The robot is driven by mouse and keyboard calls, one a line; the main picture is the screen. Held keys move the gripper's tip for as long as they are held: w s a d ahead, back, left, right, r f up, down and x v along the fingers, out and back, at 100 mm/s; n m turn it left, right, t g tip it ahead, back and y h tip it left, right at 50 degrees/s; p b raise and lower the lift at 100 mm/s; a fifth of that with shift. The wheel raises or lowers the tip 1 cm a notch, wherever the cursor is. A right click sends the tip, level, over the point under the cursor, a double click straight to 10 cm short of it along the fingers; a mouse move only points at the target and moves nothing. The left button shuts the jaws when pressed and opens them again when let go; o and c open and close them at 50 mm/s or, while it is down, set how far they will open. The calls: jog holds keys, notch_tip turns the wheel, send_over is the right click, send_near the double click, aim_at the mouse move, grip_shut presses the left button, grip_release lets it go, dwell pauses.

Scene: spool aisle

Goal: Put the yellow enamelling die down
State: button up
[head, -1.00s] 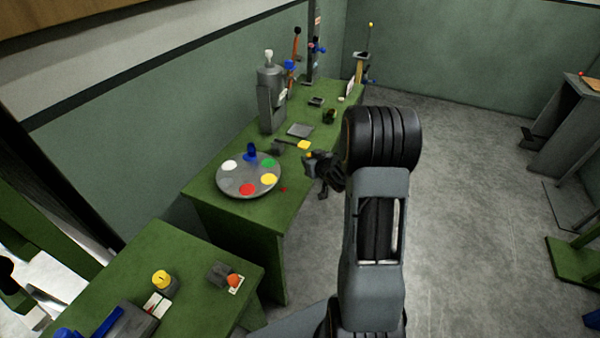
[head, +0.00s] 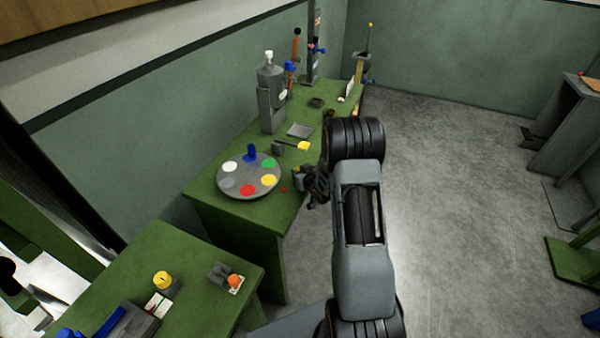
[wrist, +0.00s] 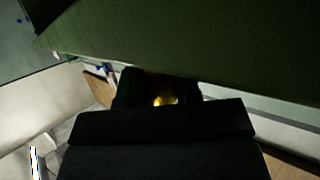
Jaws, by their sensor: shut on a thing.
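My gripper (head: 302,181) is at the right edge of the long green bench, just right of the round grey disc. It is shut on the yellow enamelling die (wrist: 165,100). In the wrist view only a small lit yellow patch of the die shows between the dark jaws. In the head view the die is mostly hidden by the gripper. The long green bench (head: 240,216) carries the disc; I cannot tell whether the die touches the bench.
The grey disc (head: 228,192) has white, green, yellow and red spots and a blue knob. Behind it are a yellow-ended tool (head: 303,146), a flat grey plate (head: 300,130) and a grey machine (head: 271,100). A nearer green bench (head: 200,250) holds a yellow knob (head: 162,280).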

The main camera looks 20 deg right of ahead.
jog(key=shift+f+b, duration=0.2)
jog(key=shift+b, duration=0.1)
jog(key=o, duration=0.9)
jog(key=shift+r+p, duration=0.15)
jog(key=shift+p, duration=0.15)
